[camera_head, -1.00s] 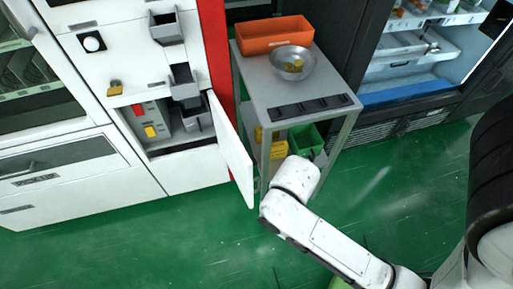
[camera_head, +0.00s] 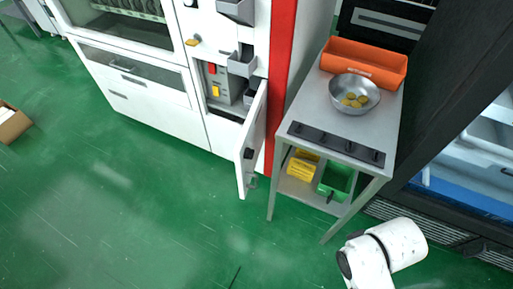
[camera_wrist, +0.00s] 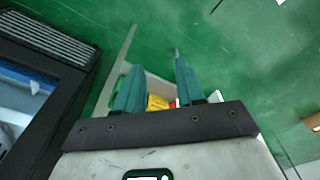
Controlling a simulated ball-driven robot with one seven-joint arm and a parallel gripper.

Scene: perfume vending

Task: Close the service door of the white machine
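The white machine (camera_head: 160,110) stands at the upper left to middle of the head view. Its service door (camera_head: 252,140) is swung open, hinged on the right side of the opening, with its free edge pointing toward me. Inside the opening are a red and a yellow part and grey bins. My gripper is outside the head view, where only part of my arm shows at the lower right. In the wrist view my gripper (camera_wrist: 158,68) has its two teal fingers apart, with no object held between them. I cannot make out the door there.
A grey metal table (camera_head: 347,150) stands right of the door, carrying an orange bin (camera_head: 363,62) and a metal bowl (camera_head: 354,95) of yellowish pieces. A yellow box and a green bin (camera_head: 336,180) sit below. A dark fridge is at the right. Green floor is clear at the left front.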

